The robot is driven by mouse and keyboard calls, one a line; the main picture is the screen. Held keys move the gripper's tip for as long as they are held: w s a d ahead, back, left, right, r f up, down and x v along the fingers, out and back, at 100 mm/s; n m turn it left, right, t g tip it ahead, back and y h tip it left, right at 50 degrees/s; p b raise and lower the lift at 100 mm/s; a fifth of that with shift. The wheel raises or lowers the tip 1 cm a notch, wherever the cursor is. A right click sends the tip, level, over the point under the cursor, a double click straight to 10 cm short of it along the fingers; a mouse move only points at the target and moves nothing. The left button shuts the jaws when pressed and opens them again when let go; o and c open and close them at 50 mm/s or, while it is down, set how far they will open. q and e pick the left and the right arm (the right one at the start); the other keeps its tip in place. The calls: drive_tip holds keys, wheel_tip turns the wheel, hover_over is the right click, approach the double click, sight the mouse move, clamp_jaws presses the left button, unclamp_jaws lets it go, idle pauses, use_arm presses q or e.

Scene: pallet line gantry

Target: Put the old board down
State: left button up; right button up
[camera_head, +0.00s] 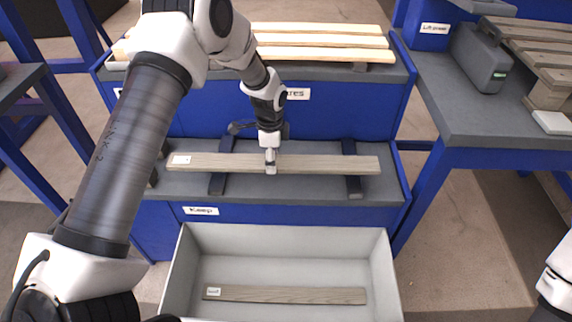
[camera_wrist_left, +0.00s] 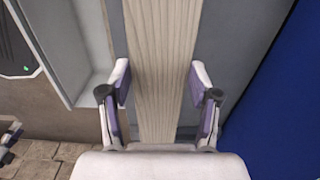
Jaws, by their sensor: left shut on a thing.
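A long weathered grey-brown board (camera_head: 220,163) with a white label near its left end lies level across two dark supports (camera_head: 353,170) on the shelf marked "Keep". I cannot tell whether it rests on them or is just above. My left gripper (camera_head: 270,166) points down at the board's middle and is shut on it. In the left wrist view, the gripper's fingers (camera_wrist_left: 160,88) stand on either side of the board (camera_wrist_left: 160,40).
A grey bin (camera_head: 285,240) in front of the shelf holds another labelled board (camera_head: 300,295). Several pale boards (camera_head: 320,41) lie on the rack behind. A grey-topped blue table (camera_head: 455,110) at right carries a slatted pallet (camera_head: 540,45) and a dark grey box (camera_head: 480,58).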

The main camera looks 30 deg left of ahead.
sight(286, 157)
use_arm(q)
drive_tip(key=w+d, duration=0.2)
drive_tip(key=w, duration=0.1)
drive_tip(key=shift+d+f, duration=0.15)
drive_tip(key=shift+f, duration=0.05)
drive_tip(key=shift+w+d+f, duration=0.15)
drive_tip(key=shift+w+f, duration=0.05)
drive_tip(key=shift+f+b, duration=0.5)
drive_tip(key=shift+f, duration=1.05)
drive_tip(key=shift+f, duration=0.1)
drive_tip(key=o, duration=1.4)
drive_tip(key=shift+f, duration=0.1)
wheel_tip(286, 157, up, 12)
drive_tip(key=shift+r+p, duration=0.25)
drive_tip(key=shift+p, duration=0.75)
